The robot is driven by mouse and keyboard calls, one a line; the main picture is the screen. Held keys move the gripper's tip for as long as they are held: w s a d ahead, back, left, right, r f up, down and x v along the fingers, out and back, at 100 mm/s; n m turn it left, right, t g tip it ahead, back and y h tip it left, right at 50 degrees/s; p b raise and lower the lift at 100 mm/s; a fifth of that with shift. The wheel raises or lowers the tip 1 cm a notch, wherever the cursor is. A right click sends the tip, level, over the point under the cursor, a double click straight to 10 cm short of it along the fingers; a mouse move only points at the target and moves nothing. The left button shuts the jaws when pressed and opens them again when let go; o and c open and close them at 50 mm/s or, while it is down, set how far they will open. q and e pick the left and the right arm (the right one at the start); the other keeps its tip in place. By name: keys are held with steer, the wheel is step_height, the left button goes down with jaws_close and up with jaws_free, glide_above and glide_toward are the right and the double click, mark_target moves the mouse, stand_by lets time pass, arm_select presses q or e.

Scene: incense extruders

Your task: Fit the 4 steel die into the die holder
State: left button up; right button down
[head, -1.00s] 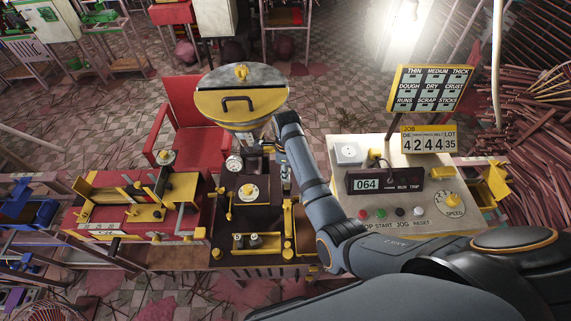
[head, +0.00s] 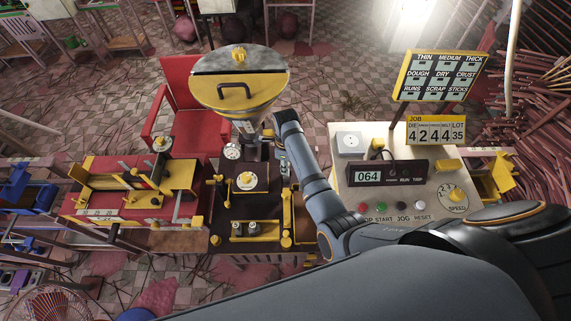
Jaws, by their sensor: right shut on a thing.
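My right arm reaches in from the lower right, and its gripper (head: 284,166) points down just right of the hopper's neck, above the dark machine bed. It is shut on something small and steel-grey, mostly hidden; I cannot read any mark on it. A pale round dial-like plate with a yellow centre (head: 247,181) lies behind the rack. I cannot make out the die holder with certainty. My left gripper is not in view.
A steel hopper with a yellow lid (head: 238,95) rises beside my right wrist. A red and yellow cutting bench (head: 110,207) is at left. A control panel (head: 400,200) and a job sign (head: 436,131) stand at right. A red chair (head: 190,95) is behind.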

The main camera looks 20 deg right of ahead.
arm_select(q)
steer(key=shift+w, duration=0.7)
arm_select(e)
steer(key=shift+a, duration=0.1)
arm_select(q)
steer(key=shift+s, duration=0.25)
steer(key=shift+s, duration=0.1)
arm_select(e)
steer(key=shift+f, duration=0.1)
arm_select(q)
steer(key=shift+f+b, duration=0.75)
arm_select(e)
steer(key=shift+f, duration=2.25)
steer(key=c, duration=1.1)
jaws_free()
steer(key=shift+s, duration=0.1)
steer(key=shift+f, duration=0.1)
